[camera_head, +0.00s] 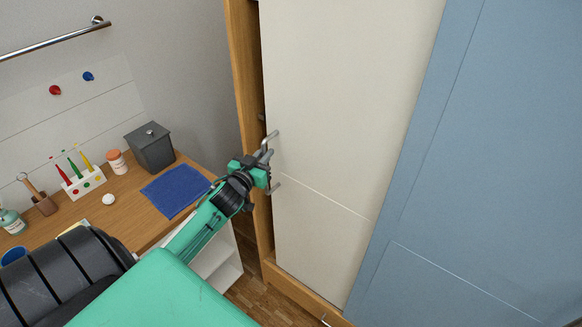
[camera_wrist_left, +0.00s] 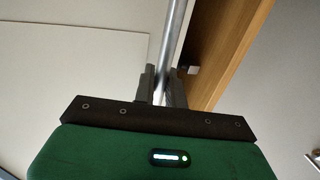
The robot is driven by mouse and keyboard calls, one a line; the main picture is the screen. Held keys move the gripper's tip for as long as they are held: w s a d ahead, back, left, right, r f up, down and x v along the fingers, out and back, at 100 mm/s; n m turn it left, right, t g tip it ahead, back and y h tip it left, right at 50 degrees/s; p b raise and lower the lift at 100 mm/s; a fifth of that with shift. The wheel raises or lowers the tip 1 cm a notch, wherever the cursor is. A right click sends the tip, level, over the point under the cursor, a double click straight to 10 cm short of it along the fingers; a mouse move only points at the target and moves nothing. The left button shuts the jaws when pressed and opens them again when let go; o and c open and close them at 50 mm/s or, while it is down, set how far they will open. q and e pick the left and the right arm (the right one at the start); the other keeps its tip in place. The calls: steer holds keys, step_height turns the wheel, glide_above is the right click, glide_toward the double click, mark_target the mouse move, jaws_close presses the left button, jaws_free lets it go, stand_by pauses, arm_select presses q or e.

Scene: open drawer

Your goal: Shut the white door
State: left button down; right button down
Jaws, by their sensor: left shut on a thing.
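The white door (camera_head: 330,110) is a tall panel in a wooden frame, left of a blue door. A narrow dark gap shows between its left edge and the wooden frame post (camera_head: 247,110). A metal bar handle (camera_head: 272,138) stands on the door near its left edge. My left gripper (camera_head: 265,163) is at the handle, shut on it. In the left wrist view the handle (camera_wrist_left: 174,35) runs up from between the fingers (camera_wrist_left: 162,85), with the white door (camera_wrist_left: 80,70) to its left. My right gripper is not in view.
A blue door (camera_head: 480,150) stands to the right. A wooden counter (camera_head: 130,205) at left holds a blue cloth (camera_head: 176,190), a dark lidded box (camera_head: 150,147), a toothbrush holder (camera_head: 84,183) and a white ball (camera_head: 108,199). A metal rail (camera_head: 50,42) is on the wall.

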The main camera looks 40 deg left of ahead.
arm_select(q)
steer(key=a, duration=0.7)
steer(key=shift+w+r, duration=0.15)
steer(key=shift+r, duration=0.05)
steer(key=c, duration=1.8)
jaws_free()
steer(key=shift+a, duration=0.1)
steer(key=shift+o, duration=1.3)
steer(key=shift+a+f, duration=0.1)
steer(key=shift+f, duration=0.1)
